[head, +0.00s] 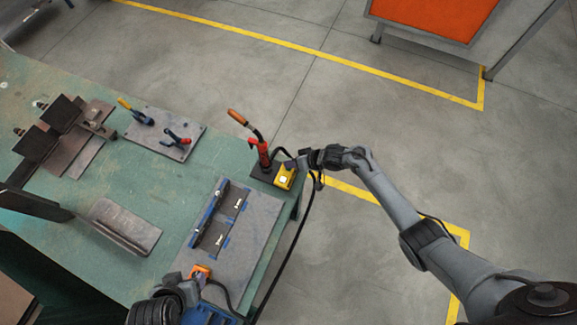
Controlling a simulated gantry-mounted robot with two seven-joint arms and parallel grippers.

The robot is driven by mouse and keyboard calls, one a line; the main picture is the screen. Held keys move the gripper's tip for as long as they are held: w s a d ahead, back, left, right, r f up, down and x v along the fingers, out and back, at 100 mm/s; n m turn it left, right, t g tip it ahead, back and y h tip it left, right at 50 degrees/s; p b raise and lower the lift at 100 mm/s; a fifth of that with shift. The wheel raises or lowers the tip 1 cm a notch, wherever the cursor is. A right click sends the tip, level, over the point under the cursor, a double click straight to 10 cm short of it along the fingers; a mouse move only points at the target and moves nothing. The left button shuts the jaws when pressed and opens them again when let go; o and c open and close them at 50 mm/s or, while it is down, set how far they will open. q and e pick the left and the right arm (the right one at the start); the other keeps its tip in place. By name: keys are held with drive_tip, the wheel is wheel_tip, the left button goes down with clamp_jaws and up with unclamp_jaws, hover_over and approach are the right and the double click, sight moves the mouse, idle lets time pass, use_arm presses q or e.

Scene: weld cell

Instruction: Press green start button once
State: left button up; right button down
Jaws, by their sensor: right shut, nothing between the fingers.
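A small yellow box (285,177) with a pale square on its face sits at the right edge of the green bench, beside a red-handled torch stand. I cannot make out a green button on it at this size. My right gripper (303,160) is shut and empty, just above and right of the yellow box in the picture; whether it touches the box I cannot tell. My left gripper (195,284) is at the bench's front, by a small orange box (201,271). Its fingers are too small and partly hidden to read.
The green bench (120,185) holds a grey plate with a blue fixture (221,216), a clamp plate (165,135), dark angled brackets (47,131) and a metal channel (123,226). A torch (263,154) stands close to my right gripper. A black cable (295,240) hangs off the right edge.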

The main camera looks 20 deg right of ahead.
drive_tip(key=shift+f, duration=0.45)
idle(0.3)
drive_tip(key=shift+r, duration=0.15)
drive_tip(key=shift+r+p, duration=0.65)
drive_tip(key=shift+p, duration=0.1)
drive_tip(key=shift+r, duration=0.1)
drive_tip(key=shift+r+p, duration=0.5)
drive_tip(key=shift+p, duration=0.1)
wheel_tip(320, 180, up, 4)
drive_tip(key=p, duration=0.4)
idle(0.5)
